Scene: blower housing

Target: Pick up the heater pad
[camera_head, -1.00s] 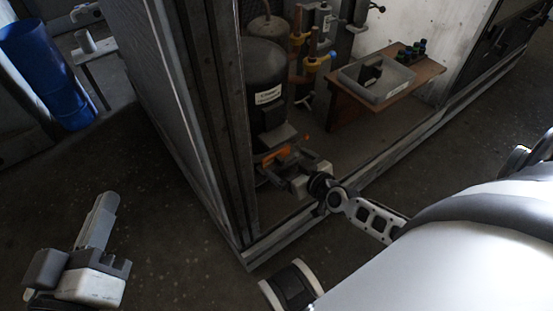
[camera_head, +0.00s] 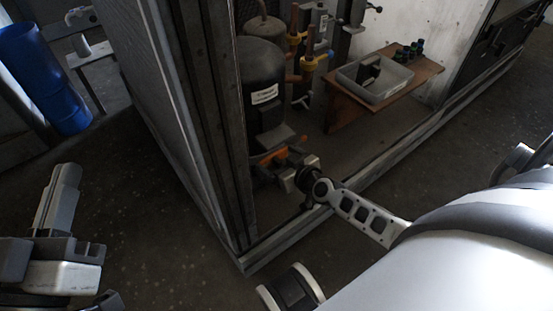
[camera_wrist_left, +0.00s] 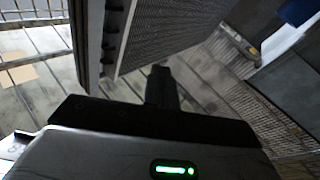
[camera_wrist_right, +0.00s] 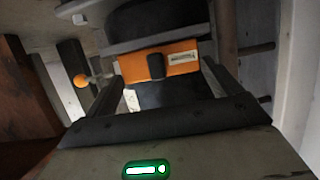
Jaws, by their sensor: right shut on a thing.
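The heater pad is an orange piece with a small label and a black knob at the foot of the black compressor (camera_head: 264,75). It shows as a small orange patch (camera_head: 268,157) in the head view and near the top middle of the right wrist view (camera_wrist_right: 183,57). My right gripper (camera_head: 287,165) reaches into the cabinet at the compressor's foot. Its two fingers (camera_wrist_right: 163,85) stand apart at either side of the pad's lower part, shut on it. The exact contact is dark. My left gripper (camera_head: 60,190) is outside the cabinet, empty, its fingers (camera_wrist_left: 161,85) together.
The cabinet's corner post (camera_head: 215,130) stands between my arms, and a low sill (camera_head: 330,208) runs under my right forearm. A grey bin (camera_head: 375,80) sits on a wooden shelf (camera_head: 425,72) to the right. Copper pipes (camera_head: 308,50) rise beside the compressor. A blue barrel (camera_head: 45,80) stands far left.

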